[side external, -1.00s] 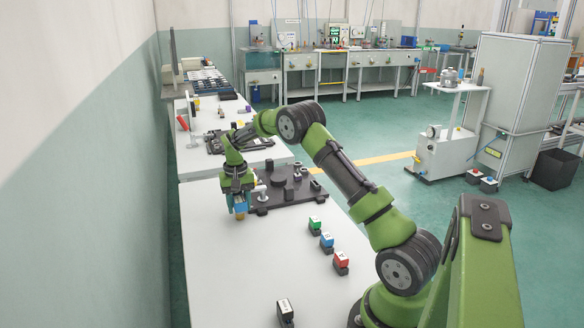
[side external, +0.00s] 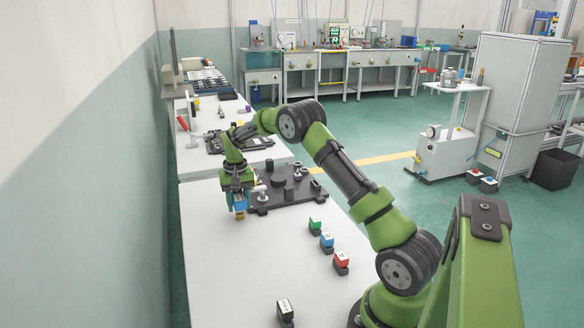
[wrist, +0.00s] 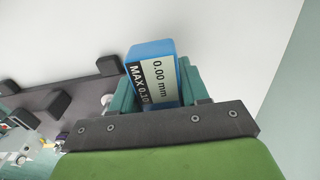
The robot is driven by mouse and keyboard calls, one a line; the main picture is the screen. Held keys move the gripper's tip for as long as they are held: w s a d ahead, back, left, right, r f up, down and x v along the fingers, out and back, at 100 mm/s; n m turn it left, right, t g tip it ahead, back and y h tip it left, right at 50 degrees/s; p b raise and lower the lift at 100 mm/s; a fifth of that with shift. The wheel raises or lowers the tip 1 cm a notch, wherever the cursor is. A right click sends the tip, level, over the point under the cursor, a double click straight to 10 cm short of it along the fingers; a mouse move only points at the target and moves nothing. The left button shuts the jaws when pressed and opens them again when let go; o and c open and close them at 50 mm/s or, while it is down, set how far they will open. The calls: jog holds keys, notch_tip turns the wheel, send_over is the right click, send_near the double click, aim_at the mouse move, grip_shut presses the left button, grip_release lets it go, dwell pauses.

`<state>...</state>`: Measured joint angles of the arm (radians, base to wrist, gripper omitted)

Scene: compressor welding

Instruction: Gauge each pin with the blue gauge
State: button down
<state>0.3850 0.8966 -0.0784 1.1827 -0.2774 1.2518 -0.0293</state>
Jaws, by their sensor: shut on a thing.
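My gripper (side external: 238,206) is shut on the blue gauge (side external: 240,203), at the left edge of the dark fixture plate (side external: 285,192). In the wrist view the blue gauge (wrist: 150,50) sits between the teal jaws, its screen reading "0.00 mm" and "MAX 0.10". A light-coloured pin (side external: 260,192) stands on the plate just right of my gripper. Another upright pin (side external: 269,165) shows at the back of the plate. The gauge's tip is too small to tell whether it touches anything.
Green (side external: 315,224), blue (side external: 327,241) and red (side external: 341,260) topped blocks stand in a row on the white table (side external: 240,285). The table's left front is clear. A second table with black parts (side external: 235,142) lies behind.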

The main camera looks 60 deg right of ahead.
aim_at(237, 194)
jog(key=shift+r, duration=0.1)
jog(key=shift+r, duration=2.35)
jog(key=a+r+n, duration=0.3)
jog(key=a+r, duration=0.6)
jog(key=a, duration=0.3)
jog(key=s+a+r+n, duration=0.1)
jog(key=s+a+n, duration=0.5)
jog(key=s+a, duration=0.4)
jog(key=s, duration=0.2)
jog(key=shift+s+a+r, duration=0.3)
jog(key=shift+s+r, duration=0.05)
jog(key=shift+r, duration=0.05)
